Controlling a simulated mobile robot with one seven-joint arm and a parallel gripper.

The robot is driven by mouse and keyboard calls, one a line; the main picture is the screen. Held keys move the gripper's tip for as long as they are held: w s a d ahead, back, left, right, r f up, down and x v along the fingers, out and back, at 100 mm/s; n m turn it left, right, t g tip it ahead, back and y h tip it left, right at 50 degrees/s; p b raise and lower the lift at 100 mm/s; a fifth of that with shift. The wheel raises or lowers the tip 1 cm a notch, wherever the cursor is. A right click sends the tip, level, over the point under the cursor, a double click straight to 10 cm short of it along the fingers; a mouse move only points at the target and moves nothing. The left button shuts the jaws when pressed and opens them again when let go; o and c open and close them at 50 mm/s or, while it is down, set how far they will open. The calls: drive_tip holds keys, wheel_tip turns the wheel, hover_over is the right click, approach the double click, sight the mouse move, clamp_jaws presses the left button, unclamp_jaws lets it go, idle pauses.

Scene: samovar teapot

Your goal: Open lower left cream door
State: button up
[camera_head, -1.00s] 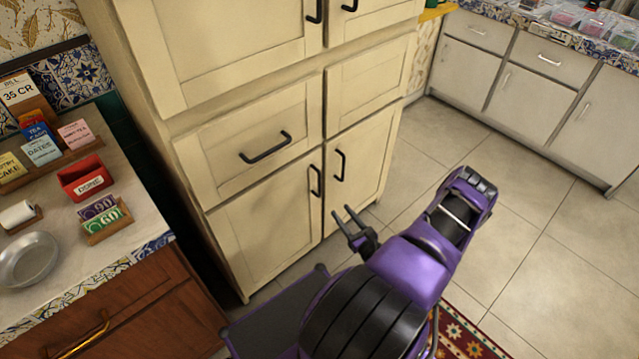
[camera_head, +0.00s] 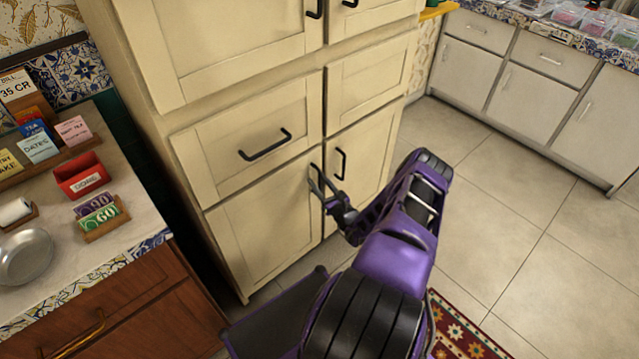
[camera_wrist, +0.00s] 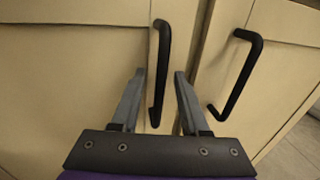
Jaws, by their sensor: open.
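The lower left cream door (camera_head: 262,232) is shut, below a cream drawer front. Its black vertical handle (camera_wrist: 160,72) stands near the door's right edge and is partly hidden by my gripper in the head view. My gripper (camera_head: 318,176) is at this handle with its fingers apart. In the wrist view my gripper (camera_wrist: 160,75) is open, one finger on each side of the left door's handle. I cannot tell whether a finger touches it. The lower right cream door (camera_head: 362,165) is shut, with its own black handle (camera_wrist: 236,75) to the right of my fingers.
A counter (camera_head: 120,190) with a red box, cards and a metal bowl stands at the left, near the cabinet. Grey cabinets (camera_head: 535,100) stand at the back right. The tiled floor (camera_head: 510,220) is clear at the right; a red patterned rug (camera_head: 460,330) lies at the bottom.

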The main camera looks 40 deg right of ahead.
clamp_jaws()
idle(1.4)
